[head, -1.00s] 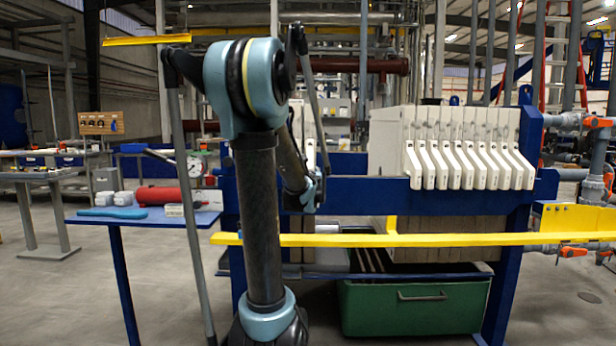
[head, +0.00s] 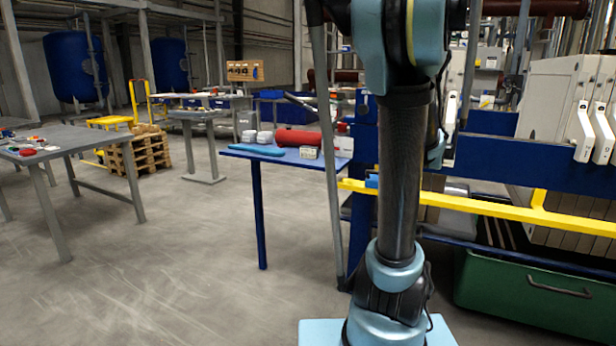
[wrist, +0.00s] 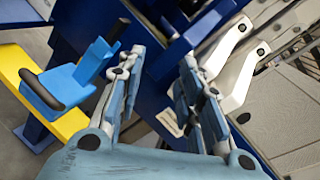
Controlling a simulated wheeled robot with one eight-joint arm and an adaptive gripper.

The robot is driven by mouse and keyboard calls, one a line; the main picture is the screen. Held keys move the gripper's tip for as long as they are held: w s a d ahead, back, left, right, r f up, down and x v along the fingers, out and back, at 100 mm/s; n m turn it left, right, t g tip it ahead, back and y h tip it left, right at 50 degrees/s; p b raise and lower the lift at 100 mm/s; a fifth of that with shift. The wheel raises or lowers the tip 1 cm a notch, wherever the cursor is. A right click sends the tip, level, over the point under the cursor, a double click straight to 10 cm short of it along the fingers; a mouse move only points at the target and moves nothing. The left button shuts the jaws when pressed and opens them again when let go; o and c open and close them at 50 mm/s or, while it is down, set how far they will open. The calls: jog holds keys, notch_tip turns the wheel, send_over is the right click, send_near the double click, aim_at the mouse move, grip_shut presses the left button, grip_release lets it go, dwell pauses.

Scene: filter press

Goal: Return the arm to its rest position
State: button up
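My arm (head: 398,170) stands upright in the head view, in front of the filter press. Its upper joint is cut by the top edge, and the gripper cannot be made out there. In the wrist view my gripper (wrist: 159,62) shows two fingers standing apart with nothing held between them. A blue part with a black grip (wrist: 75,82) sits on the yellow rail (wrist: 18,72), to the left of the fingers. White plate handles (wrist: 232,60) of the press lie beyond the right finger.
A blue side table (head: 285,153) holds a red cylinder (head: 298,137) and small items, left of my arm. A grey table (head: 60,142) and a pallet stack (head: 140,150) stand further left. A green bin (head: 530,292) is under the press. The floor between the tables is clear.

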jog(key=s+a+f+n+g+y, duration=0.2)
jog(key=s+a+f+n, duration=0.2)
jog(key=a+n, duration=0.3)
jog(key=s+a+f+n+g+y, duration=0.2)
jog(key=s+a+f+n, duration=0.25)
jog(key=a, duration=0.35)
jog(key=s+a+f+n+g+y, duration=0.25)
jog(key=s+a+f+n, duration=0.2)
jog(key=a+n, duration=0.3)
jog(key=s+f+n+g+h, duration=0.1)
jog(key=s+f+n+g, duration=0.3)
jog(key=s, duration=0.7)
jog(key=s+f+n+g+h, duration=0.2)
jog(key=s+f+n+g, duration=0.2)
jog(key=s+f+n, duration=0.5)
jog(key=s, duration=0.2)
jog(key=shift+s+f, duration=0.2)
jog(key=shift+s, duration=0.2)
jog(key=shift+d+h, duration=0.1)
jog(key=shift+h, duration=0.15)
